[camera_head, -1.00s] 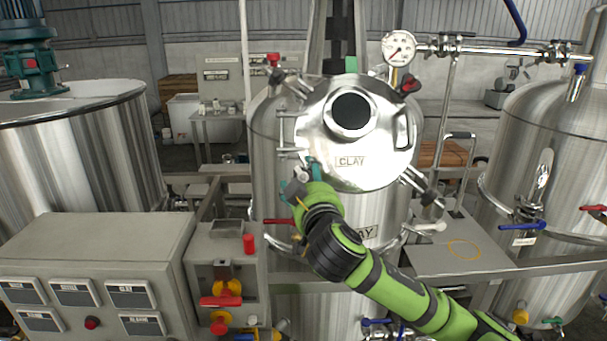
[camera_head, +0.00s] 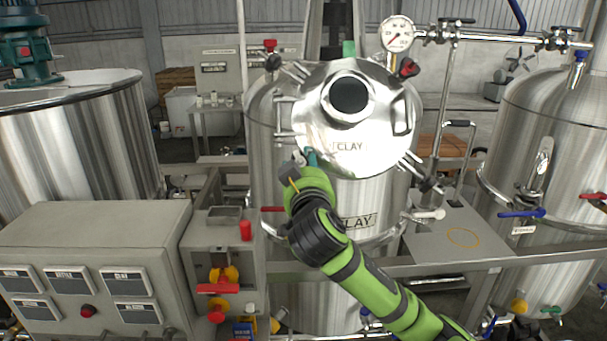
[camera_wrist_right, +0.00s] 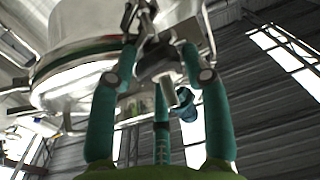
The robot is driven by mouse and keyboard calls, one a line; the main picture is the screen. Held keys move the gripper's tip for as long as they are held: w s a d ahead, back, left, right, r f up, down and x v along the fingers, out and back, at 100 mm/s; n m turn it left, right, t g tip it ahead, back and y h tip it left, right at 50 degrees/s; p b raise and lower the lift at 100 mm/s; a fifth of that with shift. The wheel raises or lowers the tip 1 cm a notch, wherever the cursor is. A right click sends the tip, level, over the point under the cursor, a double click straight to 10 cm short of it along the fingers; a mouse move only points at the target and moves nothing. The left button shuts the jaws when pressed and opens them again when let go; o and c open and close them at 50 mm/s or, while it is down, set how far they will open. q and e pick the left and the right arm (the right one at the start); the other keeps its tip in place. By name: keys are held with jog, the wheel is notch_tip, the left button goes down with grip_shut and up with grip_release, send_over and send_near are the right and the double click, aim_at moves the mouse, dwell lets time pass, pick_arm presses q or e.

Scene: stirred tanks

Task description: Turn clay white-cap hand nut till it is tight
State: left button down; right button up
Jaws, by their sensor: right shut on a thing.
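The tank labelled CLAY (camera_head: 382,190) stands in the middle of the head view, its shiny domed lid (camera_head: 375,150) facing me. My right gripper (camera_head: 305,160) is at the lid's lower left rim. In the right wrist view, my teal fingers (camera_wrist_right: 160,52) are closed around a hand nut, whose pale cylindrical end (camera_wrist_right: 169,92) shows between them. In the head view the gripper hides this nut, so its cap colour is hard to confirm there. A white-tipped bolt (camera_head: 432,214) sticks out at the tank's right side. My left gripper is not in view.
Red-capped (camera_head: 270,46) and green-capped (camera_head: 348,48) fittings stand around the lid. A pressure gauge (camera_head: 397,34) is behind it. A control box (camera_head: 90,235) stands at left, a valve stand (camera_head: 222,255) beside it. A flat plate (camera_head: 455,240) is clear at right.

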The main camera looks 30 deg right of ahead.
jog(key=m, duration=0.1)
jog(key=m+h+b, duration=0.1)
jog(key=m, duration=0.1)
jog(key=shift+a+r+g+h, duration=0.1)
jog(key=shift+r+g+h, duration=0.2)
jog(key=shift+g, duration=0.1)
jog(key=shift+r+m+h+b, duration=0.1)
jog(key=shift+m+h+b, duration=0.2)
jog(key=shift+m+b, duration=0.1)
jog(key=o, duration=1.1)
jog(key=shift+w, duration=0.1)
jog(key=shift+a, duration=0.1)
